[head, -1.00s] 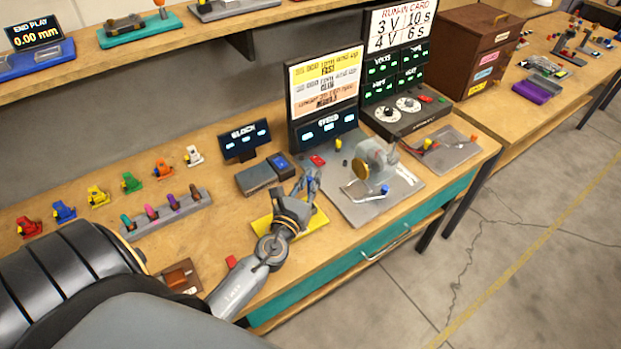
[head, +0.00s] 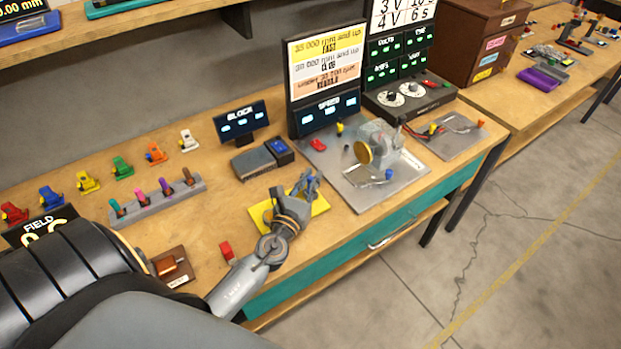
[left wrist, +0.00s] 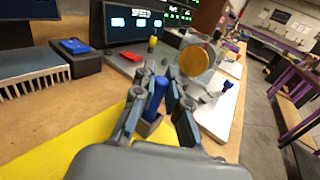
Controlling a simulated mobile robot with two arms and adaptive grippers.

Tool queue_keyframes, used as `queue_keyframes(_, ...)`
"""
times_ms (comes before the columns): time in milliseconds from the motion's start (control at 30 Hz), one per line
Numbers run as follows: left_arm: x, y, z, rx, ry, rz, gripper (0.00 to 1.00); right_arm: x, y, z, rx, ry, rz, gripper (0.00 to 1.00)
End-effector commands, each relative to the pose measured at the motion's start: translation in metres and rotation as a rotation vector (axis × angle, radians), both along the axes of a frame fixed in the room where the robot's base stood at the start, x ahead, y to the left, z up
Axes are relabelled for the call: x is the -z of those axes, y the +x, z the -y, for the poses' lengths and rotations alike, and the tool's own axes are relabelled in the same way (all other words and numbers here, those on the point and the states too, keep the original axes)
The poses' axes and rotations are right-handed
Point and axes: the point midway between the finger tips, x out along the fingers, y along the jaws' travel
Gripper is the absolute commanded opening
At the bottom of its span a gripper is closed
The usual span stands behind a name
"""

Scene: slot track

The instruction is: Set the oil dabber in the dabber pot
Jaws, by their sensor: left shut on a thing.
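My left gripper (head: 303,188) is over the yellow mat (head: 318,207) near the bench's front. In the left wrist view the left gripper (left wrist: 157,88) is shut on an upright, slightly tilted blue handle, which I take to be the oil dabber (left wrist: 156,97). A small dark grey piece (left wrist: 150,126) shows at the dabber's lower end, between the fingers. I cannot tell whether it is the dabber pot, or whether the dabber stands inside it. My right gripper is in no view.
A grey plate (head: 405,183) with a motor (head: 378,140) and gold disc (head: 363,152) stands right of the gripper. A grey finned block (head: 254,162) lies behind it.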

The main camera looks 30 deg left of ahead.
Motion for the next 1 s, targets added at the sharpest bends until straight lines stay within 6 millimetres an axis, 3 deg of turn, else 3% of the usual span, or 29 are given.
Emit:
queue_keyframes(600, 0.0039, 0.0, -0.0002, 0.0, 0.0, 0.0, 0.0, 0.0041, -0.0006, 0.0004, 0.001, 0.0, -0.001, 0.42)
queue_keyframes(633, 0.0037, 0.0, -0.0002, 0.0, 0.0, 0.0, 0.15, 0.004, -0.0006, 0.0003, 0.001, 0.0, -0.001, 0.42)
queue_keyframes(767, 0.0033, 0.0, -0.0002, 0.0, 0.0, 0.0, 0.4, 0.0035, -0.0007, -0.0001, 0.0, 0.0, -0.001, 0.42)
queue_keyframes(1000, 0.0035, -0.0001, -0.0001, 0.0, 0.0, 0.0, 0.4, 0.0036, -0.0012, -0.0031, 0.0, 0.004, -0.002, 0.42)
